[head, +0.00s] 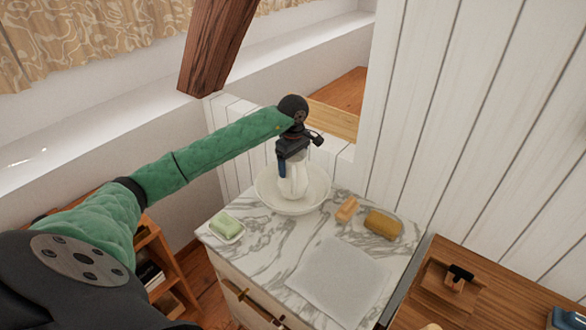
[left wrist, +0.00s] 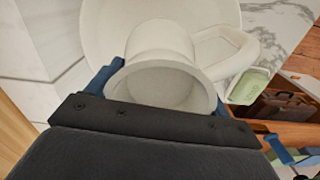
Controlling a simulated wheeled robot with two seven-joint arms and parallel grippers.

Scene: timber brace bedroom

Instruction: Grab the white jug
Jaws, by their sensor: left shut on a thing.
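The white jug (head: 296,178) stands in a white basin (head: 266,196) on a marble-topped cabinet. My left gripper (head: 293,164) reaches down over it from above and is shut on its upper part. In the left wrist view the jug (left wrist: 160,80) shows its round open mouth, with its handle to the right. The blue fingers of the gripper lie on both sides of the neck. The basin (left wrist: 100,28) curves behind the jug. I cannot tell whether the jug's base touches the basin. My right gripper is in neither view.
On the marble top (head: 265,245) are a green soap on a dish (head: 228,227), an orange soap bar (head: 347,208), a yellow sponge (head: 383,223) and a folded white cloth (head: 338,280). A white plank wall (head: 470,120) stands behind. A dark wooden beam (head: 215,45) slants above my left arm.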

